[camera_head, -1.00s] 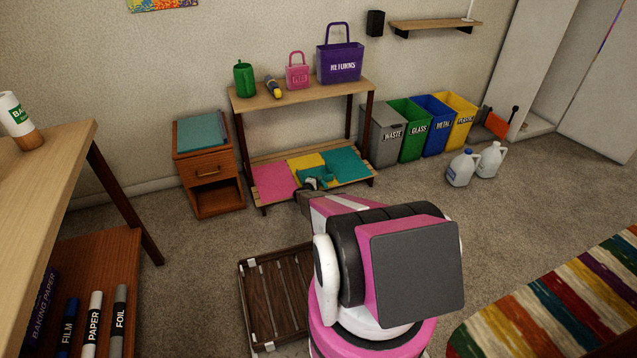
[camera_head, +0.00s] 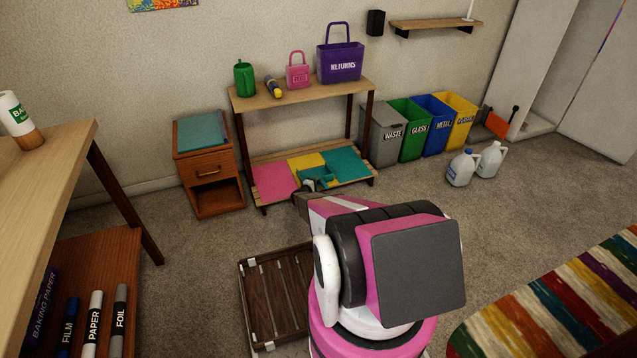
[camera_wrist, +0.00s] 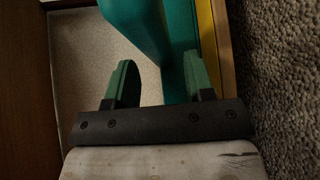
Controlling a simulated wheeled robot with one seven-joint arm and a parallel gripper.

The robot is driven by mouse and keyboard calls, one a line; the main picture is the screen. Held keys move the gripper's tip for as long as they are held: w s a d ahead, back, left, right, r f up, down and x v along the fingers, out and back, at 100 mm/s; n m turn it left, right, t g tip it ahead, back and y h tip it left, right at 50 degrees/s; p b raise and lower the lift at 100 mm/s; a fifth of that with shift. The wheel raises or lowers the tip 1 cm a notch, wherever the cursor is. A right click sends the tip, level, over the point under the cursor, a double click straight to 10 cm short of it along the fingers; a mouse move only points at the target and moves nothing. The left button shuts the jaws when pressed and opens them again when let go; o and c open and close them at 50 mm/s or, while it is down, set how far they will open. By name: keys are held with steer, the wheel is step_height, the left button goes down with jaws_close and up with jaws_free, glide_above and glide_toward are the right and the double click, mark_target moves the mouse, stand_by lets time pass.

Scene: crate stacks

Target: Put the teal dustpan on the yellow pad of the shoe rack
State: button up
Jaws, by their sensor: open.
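The teal dustpan (camera_head: 318,175) is on the lower shelf of the shoe rack (camera_head: 262,203), at the yellow pad (camera_head: 303,161) near the teal pad (camera_head: 347,160). My arm partly hides it, so I cannot tell exactly how much of it rests on the yellow pad. The pink pad (camera_head: 272,180) is to its left. My gripper (camera_head: 308,186) is at the shelf's front edge, close against the dustpan. In the wrist view my gripper (camera_wrist: 162,85) is open, and part of the dustpan (camera_wrist: 140,25) shows just ahead of and between its green-tipped fingers.
The rack's top shelf (camera_head: 330,91) holds a green can, a yellow-dark object, a pink bag and a purple bag. A wooden nightstand (camera_head: 208,172) stands left and bins (camera_head: 385,137) right. A slatted dark crate (camera_head: 275,290) lies on the floor beside me.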

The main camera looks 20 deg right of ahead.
steer(key=v, duration=0.9)
steer(key=a+r+t+y, duration=0.3)
steer(key=a+r+y, duration=0.5)
steer(key=r, duration=0.6)
steer(key=s+a+r+m+g+y, duration=0.2)
steer(key=s+a+r+y, duration=0.45)
steer(key=r, duration=0.35)
steer(key=s+r+m+g, duration=0.2)
steer(key=s+r, duration=0.3)
steer(key=s, duration=0.5)
steer(key=s+r+m+g+h, duration=0.1)
steer(key=s+r+m+g, duration=0.2)
steer(key=s, duration=0.7)
steer(key=s+r+m+g, duration=0.3)
steer(key=s+r+g, duration=0.3)
steer(key=s+r, duration=0.2)
steer(key=s, duration=0.2)
steer(key=shift+s+a+h, duration=0.25)
steer(key=shift+s+h, duration=0.05)
steer(key=shift+h, duration=0.05)
steer(key=shift+c, duration=0.6)
